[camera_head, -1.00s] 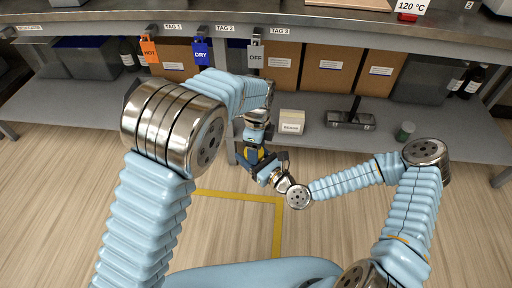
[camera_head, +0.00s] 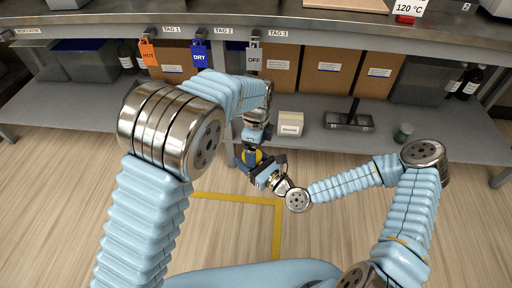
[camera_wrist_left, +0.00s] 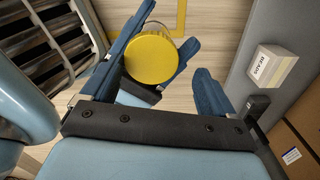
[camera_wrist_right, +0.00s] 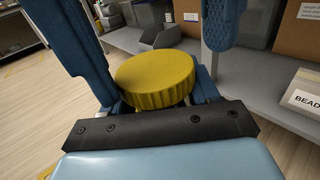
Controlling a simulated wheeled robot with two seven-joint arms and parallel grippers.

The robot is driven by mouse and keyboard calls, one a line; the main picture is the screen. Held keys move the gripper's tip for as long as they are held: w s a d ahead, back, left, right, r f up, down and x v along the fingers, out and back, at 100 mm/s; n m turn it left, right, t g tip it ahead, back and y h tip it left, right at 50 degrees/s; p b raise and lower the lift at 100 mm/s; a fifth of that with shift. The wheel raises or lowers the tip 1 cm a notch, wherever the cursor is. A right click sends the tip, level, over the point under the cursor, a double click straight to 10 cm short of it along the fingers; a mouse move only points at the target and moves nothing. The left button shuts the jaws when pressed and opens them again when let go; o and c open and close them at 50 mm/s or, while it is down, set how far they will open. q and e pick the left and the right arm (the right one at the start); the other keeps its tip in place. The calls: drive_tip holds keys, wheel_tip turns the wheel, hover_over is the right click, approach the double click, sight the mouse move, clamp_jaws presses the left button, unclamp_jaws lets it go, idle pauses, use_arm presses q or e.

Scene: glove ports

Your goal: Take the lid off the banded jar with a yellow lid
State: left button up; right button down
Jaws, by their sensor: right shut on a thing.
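The yellow lid (camera_wrist_left: 151,58) is a round ribbed disc on top of the jar. It also shows in the right wrist view (camera_wrist_right: 155,80) and as a small yellow patch in the head view (camera_head: 258,155). The jar's body and bands are mostly hidden by the grippers. My right gripper (camera_head: 254,165) is shut on the jar below the lid and holds it in the air in front of the shelf. My left gripper (camera_wrist_left: 178,45) is open, its blue fingers on either side of the lid with visible gaps.
Orange, blue and grey tags hang from the bench edge above. The floor in front is clear, marked with yellow tape (camera_head: 278,225).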

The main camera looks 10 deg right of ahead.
use_arm(q)
wheel_tip(320, 180, up, 4)
drive_tip(key=shift+f, duration=0.2)
drive_tip(key=shift+r, duration=0.3)
drive_tip(key=shift+c, duration=0.5)
drive_tip(key=m, duration=0.1)
drive_tip(key=r+m, duration=0.1)
drive_tip(key=m, duration=0.3)
drive_tip(key=shift+s+a+r, duration=0.15)
drive_tip(key=shift+s+a, duration=0.05)
drive_tip(key=shift+a, duration=0.1)
drive_tip(key=m, duration=0.1)
drive_tip(key=r+m, duration=0.1)
drive_tip(key=m, duration=0.3)
drive_tip(key=shift+a+r, duration=0.2)
drive_tip(key=shift+r, duration=0.1)
drive_tip(key=shift+f+m, duration=0.15)
drive_tip(key=shift+m, duration=0.45)
wheel_tip(320, 180, down, 8)
drive_tip(key=shift+s+a+r, duration=0.1)
drive_tip(key=shift+r, duration=0.15)
